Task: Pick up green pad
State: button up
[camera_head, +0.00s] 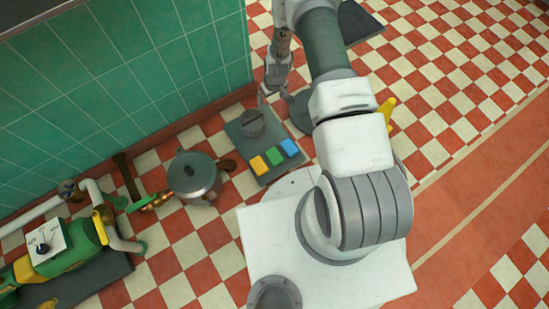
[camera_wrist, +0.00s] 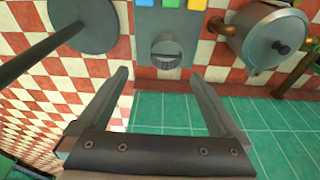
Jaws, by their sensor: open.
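The green pad (camera_head: 275,155) is a small block on a grey panel (camera_head: 262,138), between a yellow pad (camera_head: 259,165) and a blue pad (camera_head: 289,147). In the wrist view the green pad (camera_wrist: 170,4) is cut by the top edge, with the blue pad (camera_wrist: 145,3) left of it and the yellow pad (camera_wrist: 197,4) right of it. My gripper (camera_wrist: 157,75) is open and empty. In the wrist view the panel's round grey knob (camera_wrist: 166,52) shows between and beyond the fingertips. My gripper (camera_head: 273,92) is beyond the knob end of the panel in the head view.
A metal pot (camera_head: 194,178) stands left of the panel. A round grey disc with a rod (camera_wrist: 84,22) is left of the panel in the wrist view. A green tiled wall (camera_head: 130,60) rises behind. A green and yellow machine (camera_head: 60,258) stands at lower left.

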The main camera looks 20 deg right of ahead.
jog(key=b, duration=0.3)
send_near(275, 155)
jog(key=b, duration=0.1)
jog(key=f+b, duration=0.1)
jog(key=b, duration=0.1)
jog(key=f+b, duration=0.1)
jog(key=shift+w+a+g, duration=0.25)
jog(key=shift+a+g, duration=0.05)
jog(key=shift+a, duration=0.1)
jog(key=shift+w+d+f+b, duration=0.15)
jog(key=shift+f+b, duration=0.55)
jog(key=shift+f, duration=0.35)
jog(key=shift+w+a+f+b, duration=0.1)
jog(key=shift+w+f+b, duration=0.1)
jog(key=shift+f+b, duration=0.7)
jog(key=shift+w+d+f+b, duration=0.15)
jog(key=shift+f+b, duration=0.3)
jog(key=shift+f, duration=0.8)
jog(key=c, duration=1.2)
jog(key=shift+c, duration=0.2)
jog(key=shift+r, duration=0.15)
